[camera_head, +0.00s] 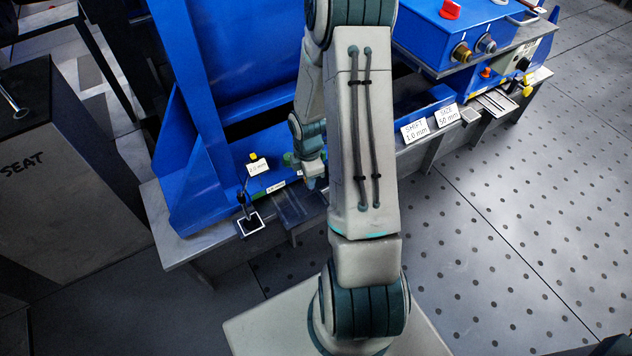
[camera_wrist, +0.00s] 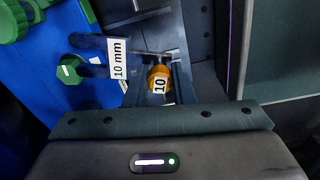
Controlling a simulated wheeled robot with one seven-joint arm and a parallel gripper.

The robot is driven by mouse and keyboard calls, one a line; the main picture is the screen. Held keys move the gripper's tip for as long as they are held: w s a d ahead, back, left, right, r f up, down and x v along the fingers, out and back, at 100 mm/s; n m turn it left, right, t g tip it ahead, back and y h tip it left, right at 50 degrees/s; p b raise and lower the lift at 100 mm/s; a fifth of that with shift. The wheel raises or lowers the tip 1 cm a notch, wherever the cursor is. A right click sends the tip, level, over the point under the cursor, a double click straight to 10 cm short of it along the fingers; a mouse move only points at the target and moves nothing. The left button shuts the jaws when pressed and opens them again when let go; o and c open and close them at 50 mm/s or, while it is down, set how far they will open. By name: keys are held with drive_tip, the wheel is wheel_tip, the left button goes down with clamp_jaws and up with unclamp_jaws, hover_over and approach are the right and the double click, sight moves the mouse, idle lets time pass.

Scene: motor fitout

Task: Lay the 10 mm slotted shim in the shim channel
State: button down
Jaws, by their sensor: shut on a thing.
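In the wrist view my gripper (camera_wrist: 158,70) has its two dark fingers closed around an orange tab (camera_wrist: 159,80) marked "10". This tab appears to belong to the 10 mm slotted shim; a thin grey edge shows just beyond it, and the rest is hidden. A white "10 mm" label (camera_wrist: 118,58) stands just left of the fingers on a dark piece. In the head view my gripper (camera_head: 313,176) is small, low beside the blue frame, partly hidden by my arm. I cannot make out the shim or the shim channel there.
A blue frame (camera_head: 190,180) stands on the grey bench, with a black upright lever (camera_head: 246,205) and a dark plate (camera_head: 300,207) near its front edge. Green knobs (camera_wrist: 68,70) are close on the left in the wrist view. A blue control box (camera_head: 465,35) stands right.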

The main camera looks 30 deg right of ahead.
drive_tip(key=s+f+n, duration=0.1)
drive_tip(key=n, duration=0.1)
drive_tip(key=s+f+n, duration=0.1)
drive_tip(key=n, duration=0.1)
drive_tip(key=shift+s+d, duration=0.3)
drive_tip(key=shift+d, duration=0.1)
drive_tip(key=shift+r+p, duration=0.1)
drive_tip(key=shift+p, duration=0.4)
drive_tip(key=b, duration=0.5)
hover_over(316, 208)
drive_tip(key=shift+f, duration=3.2)
drive_tip(key=shift+f, duration=0.35)
drive_tip(key=c, duration=1.1)
unclamp_jaws()
drive_tip(key=shift+c, duration=0.2)
drive_tip(key=shift+r, duration=0.1)
wheel_tip(316, 208, up, 14)
drive_tip(key=p, duration=0.6)
drive_tip(key=shift+p, duration=0.3)
